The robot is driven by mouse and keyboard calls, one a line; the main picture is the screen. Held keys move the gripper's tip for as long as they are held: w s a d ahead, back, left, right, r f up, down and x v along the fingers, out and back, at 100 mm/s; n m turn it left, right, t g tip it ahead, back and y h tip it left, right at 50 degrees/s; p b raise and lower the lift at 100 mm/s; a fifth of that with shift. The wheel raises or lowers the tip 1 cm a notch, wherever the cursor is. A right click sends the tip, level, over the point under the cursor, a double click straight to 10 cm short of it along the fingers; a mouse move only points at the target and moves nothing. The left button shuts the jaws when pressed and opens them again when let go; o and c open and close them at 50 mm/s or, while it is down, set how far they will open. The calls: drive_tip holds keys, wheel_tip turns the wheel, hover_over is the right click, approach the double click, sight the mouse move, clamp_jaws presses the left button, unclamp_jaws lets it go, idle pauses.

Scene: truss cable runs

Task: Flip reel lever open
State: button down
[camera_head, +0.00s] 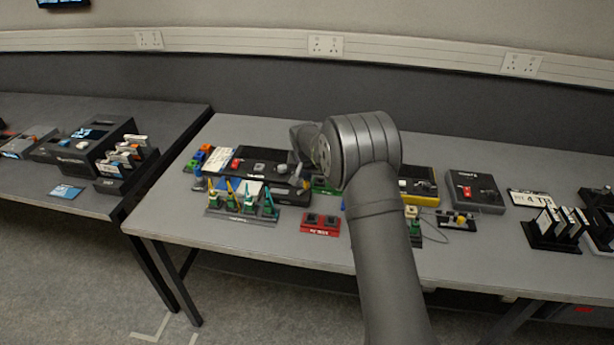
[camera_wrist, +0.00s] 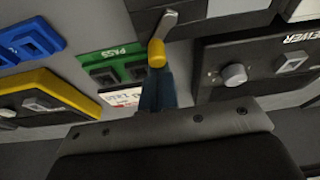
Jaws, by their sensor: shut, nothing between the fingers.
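The lever (camera_wrist: 165,24) shows at the top middle of the wrist view.
A green PASS tray (camera_wrist: 112,65), a blue tray (camera_wrist: 30,42) and a yellow-edged unit (camera_wrist: 45,95) lie left of the fingers. A dark unit with a grey knob (camera_wrist: 234,75) lies right.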

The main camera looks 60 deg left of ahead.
drive_tip(key=shift+d+m, duration=0.2)
drive_tip(key=shift+m, duration=0.3)
drive_tip(key=m, duration=0.2)
drive_tip(key=d+m+t+h, duration=0.1)
drive_tip(key=shift+w+d+m, duration=0.1)
drive_tip(key=shift+d+m, duration=0.1)
drive_tip(key=shift+m, duration=0.2)
drive_tip(key=m, duration=0.1)
drive_tip(key=d+m+h, duration=0.1)
drive_tip(key=m, duration=0.2)
drive_tip(key=shift+s+d+m+h, duration=0.25)
drive_tip(key=shift+d+m+h, duration=0.05)
drive_tip(key=m, duration=0.1)
drive_tip(key=d+m+h, duration=0.1)
drive_tip(key=m, duration=0.1)
drive_tip(key=shift+s, duration=0.4)
drive_tip(key=m, duration=0.2)
drive_tip(key=s+m+h, duration=0.1)
drive_tip(key=m, duration=0.1)
drive_tip(key=d+m, duration=0.1)
drive_tip(key=m, duration=0.1)
drive_tip(key=shift+s+g+h, duration=0.3)
drive_tip(key=shift+s+h, duration=0.05)
drive_tip(key=shift+h, duration=0.05)
drive_tip(key=shift+s+a, duration=0.4)
drive_tip(key=shift+a, duration=0.35)
